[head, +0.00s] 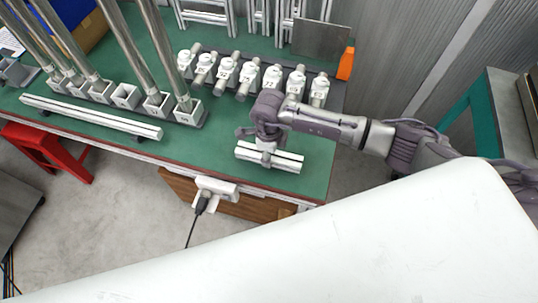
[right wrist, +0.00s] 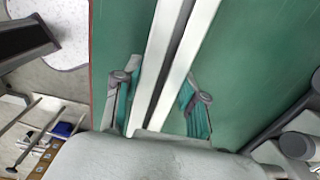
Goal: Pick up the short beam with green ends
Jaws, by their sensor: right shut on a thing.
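A short white beam (head: 288,161) with a dark lengthwise slot lies at the front right of the green table, near its edge. Green on its ends cannot be made out. My right gripper (head: 266,146) reaches down over the beam's middle and is shut on it. In the right wrist view the beam (right wrist: 178,50) runs between the two fingers of the right gripper (right wrist: 160,103), which have teal pads. I cannot tell whether the beam is clear of the tabletop. My left gripper is not in view.
A long white beam (head: 90,116) lies at the left on the green table (head: 225,125). Metal poles stand in sockets behind it. A row of several numbered white holders (head: 226,71) stands behind the right gripper. A white socket box (head: 216,186) with a cable hangs at the front edge.

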